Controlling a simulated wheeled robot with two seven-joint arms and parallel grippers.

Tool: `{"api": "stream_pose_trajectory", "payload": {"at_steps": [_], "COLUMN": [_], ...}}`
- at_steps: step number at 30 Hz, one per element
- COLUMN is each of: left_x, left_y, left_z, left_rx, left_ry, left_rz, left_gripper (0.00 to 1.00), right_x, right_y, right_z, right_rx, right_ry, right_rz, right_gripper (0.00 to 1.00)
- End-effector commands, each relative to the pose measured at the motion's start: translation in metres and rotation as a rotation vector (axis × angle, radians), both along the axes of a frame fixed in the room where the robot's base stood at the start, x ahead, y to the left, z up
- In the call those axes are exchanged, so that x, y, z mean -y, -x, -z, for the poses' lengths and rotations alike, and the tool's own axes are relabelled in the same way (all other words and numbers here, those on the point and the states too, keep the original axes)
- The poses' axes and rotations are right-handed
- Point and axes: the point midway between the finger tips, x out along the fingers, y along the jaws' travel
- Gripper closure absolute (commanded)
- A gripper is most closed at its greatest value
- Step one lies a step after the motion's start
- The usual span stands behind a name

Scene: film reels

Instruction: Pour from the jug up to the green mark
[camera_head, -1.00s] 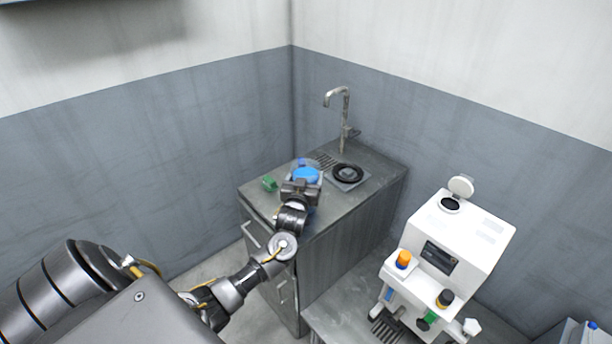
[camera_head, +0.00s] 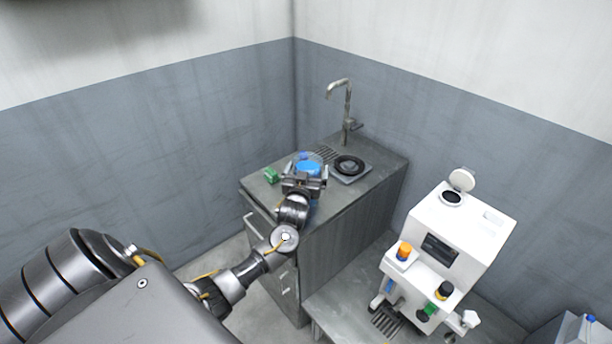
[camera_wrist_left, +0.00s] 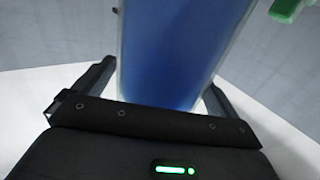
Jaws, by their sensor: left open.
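A clear container of blue liquid (camera_head: 308,167), seemingly the jug, stands on the grey counter by the sink, partly hidden behind my left gripper. My left gripper (camera_head: 304,182) is open at the container's near side. In the left wrist view the blue body (camera_wrist_left: 180,50) fills the space between the two spread fingers, with a pale gap showing beside each. A green object (camera_head: 271,175) lies on the counter left of the container; a green piece (camera_wrist_left: 288,8) also shows at the wrist view's top right. I cannot make out a green mark. My right gripper is out of view.
A tap (camera_head: 347,105) rises behind the counter (camera_head: 345,205). A black round item (camera_head: 348,164) sits on a square plate right of the container. A white machine (camera_head: 450,240) with an open lid stands on a lower surface at right. Walls close off the corner.

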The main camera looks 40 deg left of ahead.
Motion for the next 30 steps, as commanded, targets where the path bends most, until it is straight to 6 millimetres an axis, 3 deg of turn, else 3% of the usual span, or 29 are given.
{"api": "stream_pose_trajectory", "payload": {"at_steps": [2,18,30], "left_x": [0.001,0.039,0.044], "left_y": [0.002,0.088,0.099], "left_z": [0.004,-0.001,-0.003], "left_rx": [0.000,0.000,0.000], "left_ry": [-0.001,0.002,0.000], "left_rz": [0.001,0.000,-0.001], "left_gripper": [0.03,0.03,0.03], "right_x": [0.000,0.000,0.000], "right_y": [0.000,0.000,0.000], "right_z": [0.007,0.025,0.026], "right_rx": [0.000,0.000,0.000], "right_ry": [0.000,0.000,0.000], "right_rz": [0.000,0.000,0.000], "right_gripper": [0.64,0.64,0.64]}}
